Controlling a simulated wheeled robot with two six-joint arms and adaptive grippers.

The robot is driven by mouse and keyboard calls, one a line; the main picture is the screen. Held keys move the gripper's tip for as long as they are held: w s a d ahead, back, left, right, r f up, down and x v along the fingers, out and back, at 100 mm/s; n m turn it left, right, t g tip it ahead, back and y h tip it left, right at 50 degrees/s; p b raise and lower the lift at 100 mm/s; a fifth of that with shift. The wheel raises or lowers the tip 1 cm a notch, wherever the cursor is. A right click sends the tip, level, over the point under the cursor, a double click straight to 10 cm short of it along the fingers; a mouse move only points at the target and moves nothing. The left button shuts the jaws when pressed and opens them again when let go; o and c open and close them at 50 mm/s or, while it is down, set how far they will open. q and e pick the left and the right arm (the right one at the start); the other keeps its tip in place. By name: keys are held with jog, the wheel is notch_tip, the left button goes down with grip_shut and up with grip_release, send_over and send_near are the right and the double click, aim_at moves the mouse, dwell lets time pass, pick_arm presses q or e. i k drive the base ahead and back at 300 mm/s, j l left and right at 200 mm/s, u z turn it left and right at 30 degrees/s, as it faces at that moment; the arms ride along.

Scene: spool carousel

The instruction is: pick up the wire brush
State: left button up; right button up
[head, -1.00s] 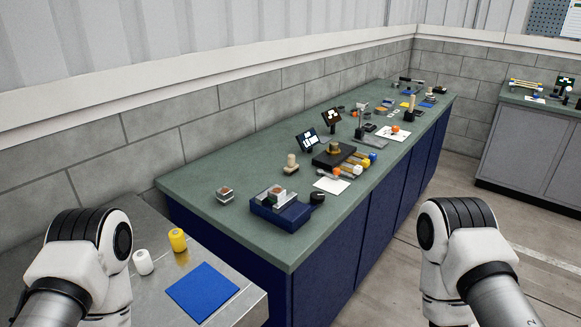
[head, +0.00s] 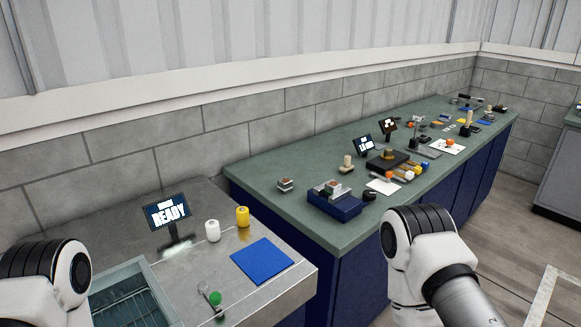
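I cannot pick out a wire brush for certain in the head view. The small items on the long green-topped bench (head: 262,176) are too small to tell apart. Part of my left arm shows at the lower left and part of my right arm at the lower right. Both grippers are outside the picture.
A metal table (head: 222,262) at the front left holds a READY screen (head: 167,212), a white spool (head: 212,231), a yellow spool (head: 242,216), a blue mat (head: 262,260), a small green-ended item (head: 215,299) and a wire-lined bin (head: 128,296). Open floor lies at right.

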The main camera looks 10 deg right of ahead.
aim_at(347, 168)
jog(key=i+l+u, duration=0.15)
jog(key=l+u, duration=0.7)
jog(key=l, duration=0.2)
jog(key=l+u, duration=0.4)
jog(key=l, duration=0.15)
